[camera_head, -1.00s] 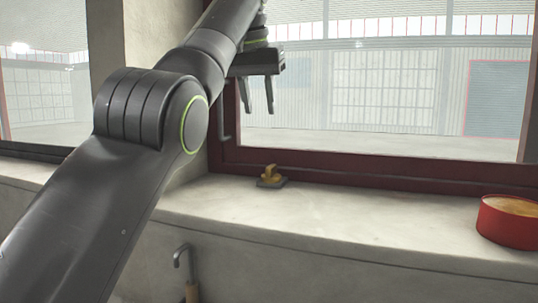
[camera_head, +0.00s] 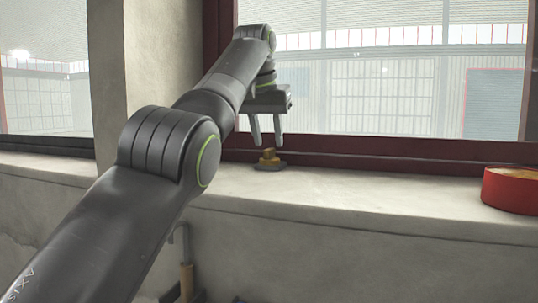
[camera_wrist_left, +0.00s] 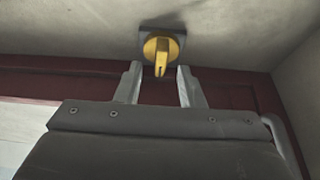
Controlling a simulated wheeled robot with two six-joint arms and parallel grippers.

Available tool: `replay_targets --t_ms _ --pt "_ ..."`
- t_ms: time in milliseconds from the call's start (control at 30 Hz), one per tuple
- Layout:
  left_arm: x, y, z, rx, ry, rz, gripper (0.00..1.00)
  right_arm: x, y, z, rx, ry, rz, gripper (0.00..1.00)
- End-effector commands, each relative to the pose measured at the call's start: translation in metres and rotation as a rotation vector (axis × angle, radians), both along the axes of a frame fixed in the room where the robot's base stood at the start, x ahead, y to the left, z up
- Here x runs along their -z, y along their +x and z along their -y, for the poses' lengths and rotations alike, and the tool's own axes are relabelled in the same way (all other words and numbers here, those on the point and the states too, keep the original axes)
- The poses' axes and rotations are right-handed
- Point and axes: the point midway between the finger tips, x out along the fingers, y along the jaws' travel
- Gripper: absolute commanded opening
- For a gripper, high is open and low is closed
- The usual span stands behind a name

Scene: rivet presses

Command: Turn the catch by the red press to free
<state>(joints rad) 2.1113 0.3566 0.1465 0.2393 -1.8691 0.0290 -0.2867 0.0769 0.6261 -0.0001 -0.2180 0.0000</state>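The catch is a small yellow knob (camera_head: 268,157) on a dark square base (camera_head: 271,167), on the pale window sill near the dark red frame. In the left wrist view the yellow knob (camera_wrist_left: 160,49) has a narrow lever pointing toward my gripper. My left gripper (camera_head: 266,145) is open and empty, its two fingers pointing down just above the knob. In the left wrist view the lever tip lies between the fingertips (camera_wrist_left: 159,68), with a gap on each side. I see no press; a red round tub (camera_head: 510,192) stands far right on the sill. My right gripper is out of view.
The dark red window frame (camera_head: 400,150) runs close behind the catch. A light pillar (camera_head: 160,60) stands to the left. The sill (camera_head: 380,192) is clear between catch and tub. A grey hooked rod (camera_head: 182,235) hangs below the sill.

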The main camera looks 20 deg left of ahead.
Motion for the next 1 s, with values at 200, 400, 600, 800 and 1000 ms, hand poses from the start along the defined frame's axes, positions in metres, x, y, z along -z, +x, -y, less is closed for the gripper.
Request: replay_targets --t_ms 200,400,600,800,1000 --pt "0.021 0.008 0.0 0.0 0.0 -0.001 0.35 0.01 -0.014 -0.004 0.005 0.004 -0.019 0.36" --pt "0.023 0.01 0.0 0.0 0.0 0.0 0.35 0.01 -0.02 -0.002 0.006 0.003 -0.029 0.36" --pt "0.023 0.01 0.0 0.0 0.0 0.0 0.27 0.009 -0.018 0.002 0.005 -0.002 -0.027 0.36" --pt "0.023 0.01 0.0 0.0 0.0 -0.001 0.01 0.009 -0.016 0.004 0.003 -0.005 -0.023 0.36" --pt "0.023 0.01 0.0 -0.002 0.0 0.0 0.0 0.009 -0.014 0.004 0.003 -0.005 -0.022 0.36"
